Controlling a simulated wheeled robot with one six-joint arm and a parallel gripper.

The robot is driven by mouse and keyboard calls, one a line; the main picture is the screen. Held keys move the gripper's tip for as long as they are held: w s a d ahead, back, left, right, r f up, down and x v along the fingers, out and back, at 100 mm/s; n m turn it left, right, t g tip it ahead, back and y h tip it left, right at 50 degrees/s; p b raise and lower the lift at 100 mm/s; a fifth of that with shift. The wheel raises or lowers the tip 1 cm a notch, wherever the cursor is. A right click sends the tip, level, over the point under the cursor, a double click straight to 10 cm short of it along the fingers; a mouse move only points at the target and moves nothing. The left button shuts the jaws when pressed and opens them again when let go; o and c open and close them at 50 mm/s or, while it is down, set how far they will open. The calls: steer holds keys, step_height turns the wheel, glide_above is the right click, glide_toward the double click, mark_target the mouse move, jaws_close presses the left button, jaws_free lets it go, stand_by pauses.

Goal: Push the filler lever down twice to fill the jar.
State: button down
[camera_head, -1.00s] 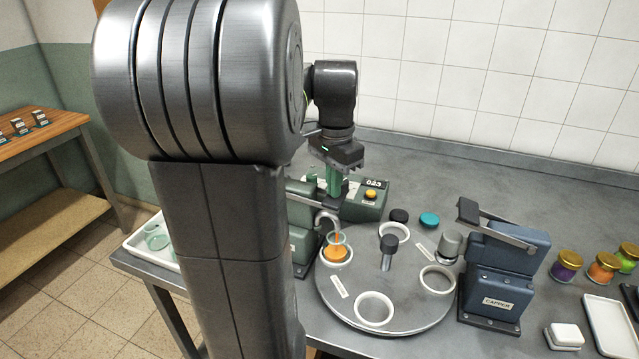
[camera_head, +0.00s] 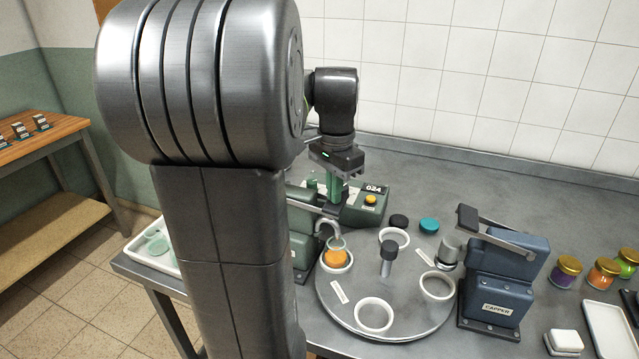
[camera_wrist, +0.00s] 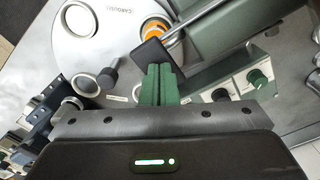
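My gripper (camera_head: 335,196) is over the filler's lever side. Its green fingers (camera_wrist: 161,68) are together with nothing visible between them, tips at the pad's edge. I cannot tell whether they touch it.
A green counter box (camera_head: 368,205) reading 024 stands behind the filler. The blue capper (camera_head: 500,275) is right of the turntable. Black and teal lids (camera_head: 429,226) lie behind. Filled jars (camera_head: 603,272) and a white tray (camera_head: 608,328) are at far right.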

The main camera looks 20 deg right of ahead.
steer(key=shift+r+p, duration=2.25)
steer(key=shift+r, duration=0.4)
steer(key=shift+f, duration=0.25)
steer(key=shift+f+b, duration=0.55)
steer(key=shift+f, duration=0.2)
steer(key=shift+s+d+f+b, duration=0.15)
steer(key=shift+f+b, duration=1.3)
steer(key=shift+f, duration=0.9)
steer(key=shift+r, duration=0.1)
steer(key=shift+r+p, duration=3.1)
steer(key=shift+r, duration=0.1)
